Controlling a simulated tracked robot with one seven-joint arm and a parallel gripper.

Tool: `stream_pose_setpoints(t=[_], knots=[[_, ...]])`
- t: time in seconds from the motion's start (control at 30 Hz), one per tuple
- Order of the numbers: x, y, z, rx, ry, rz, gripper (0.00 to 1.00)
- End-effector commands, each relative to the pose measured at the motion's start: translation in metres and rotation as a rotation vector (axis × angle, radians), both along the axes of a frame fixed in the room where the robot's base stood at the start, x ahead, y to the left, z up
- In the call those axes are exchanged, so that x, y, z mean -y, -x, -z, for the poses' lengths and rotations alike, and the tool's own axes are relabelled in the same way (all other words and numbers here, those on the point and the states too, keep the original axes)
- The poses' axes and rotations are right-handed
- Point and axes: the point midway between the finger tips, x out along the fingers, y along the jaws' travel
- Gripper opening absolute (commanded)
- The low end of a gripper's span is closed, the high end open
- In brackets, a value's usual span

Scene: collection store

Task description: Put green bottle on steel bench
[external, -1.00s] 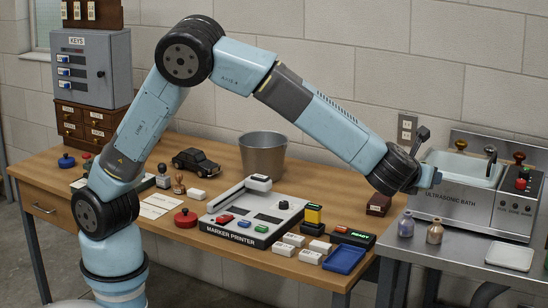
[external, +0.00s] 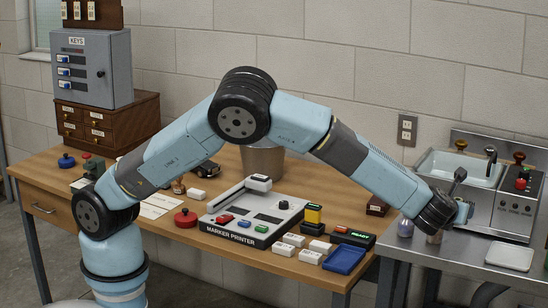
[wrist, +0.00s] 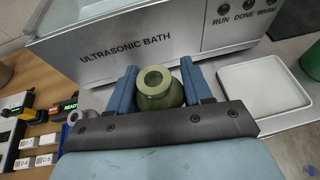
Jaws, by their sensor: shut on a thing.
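The green bottle (wrist: 158,88) is upright between the two blue fingers of my gripper (wrist: 160,88) in the wrist view. The fingers are shut on it, and its open round mouth faces the camera. In the external view my gripper (external: 462,212) is low over the steel bench (external: 455,258), in front of the ultrasonic bath, and the green bottle is hidden there. I cannot tell whether the bottle's base touches the bench.
The ultrasonic bath (external: 480,205) stands behind my gripper. A lavender bottle (external: 405,229) and a partly hidden brown bottle (external: 434,238) are close on its left. A white tray (external: 510,256) lies to the right. The bench's front strip is clear.

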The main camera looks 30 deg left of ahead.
Motion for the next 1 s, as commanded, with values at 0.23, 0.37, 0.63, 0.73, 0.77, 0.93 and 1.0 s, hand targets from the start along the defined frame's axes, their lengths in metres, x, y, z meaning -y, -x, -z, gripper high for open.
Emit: stream_pose_setpoints(t=[0.23, 0.37, 0.63, 0.73, 0.77, 0.93, 1.0], knots=[[0.02, -0.016, 0.031, 0.001, -0.001, 0.0, 0.16], [0.025, -0.019, 0.037, 0.0, 0.0, 0.001, 0.16], [0.03, -0.022, 0.056, 0.001, -0.002, 0.001, 0.16], [0.03, -0.022, 0.069, 0.001, -0.003, 0.001, 0.16], [0.03, -0.022, 0.072, 0.001, -0.002, 0.001, 0.16], [0.03, -0.022, 0.074, 0.0, 0.0, 0.001, 0.16], [0.03, -0.022, 0.074, 0.0, 0.0, 0.001, 0.16]])
